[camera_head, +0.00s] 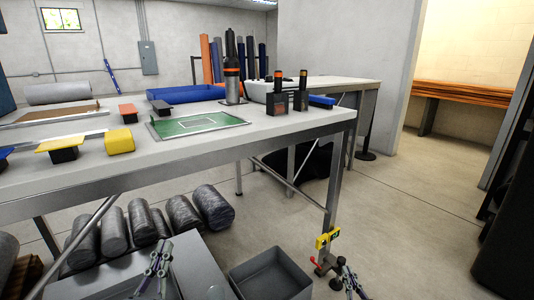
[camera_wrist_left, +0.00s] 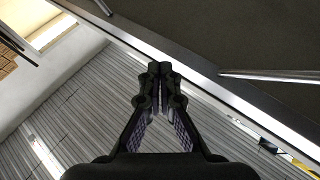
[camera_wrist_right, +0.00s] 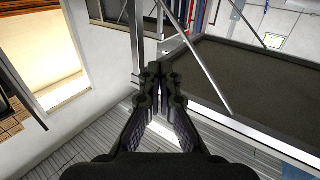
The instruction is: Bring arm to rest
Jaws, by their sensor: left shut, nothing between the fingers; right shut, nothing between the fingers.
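My left gripper (camera_head: 160,259) is at the bottom of the head view, in front of the grey box below the table. It is shut and empty, and its closed fingers also show in the left wrist view (camera_wrist_left: 158,72). My right gripper (camera_head: 344,268) is at the bottom right of the head view, close to the table's front leg in the picture. It is shut and empty, with its fingers together in the right wrist view (camera_wrist_right: 156,72). Neither gripper is seen holding anything. Most of both arms is out of view.
The workbench (camera_head: 290,125) carries a green board (camera_head: 197,125), a yellow block (camera_head: 119,141) and dark holders. Below are grey rolls (camera_head: 212,206), an open grey bin (camera_head: 270,274) and a yellow clamp (camera_head: 327,240) at the leg. The floor at right (camera_head: 420,225) is clear.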

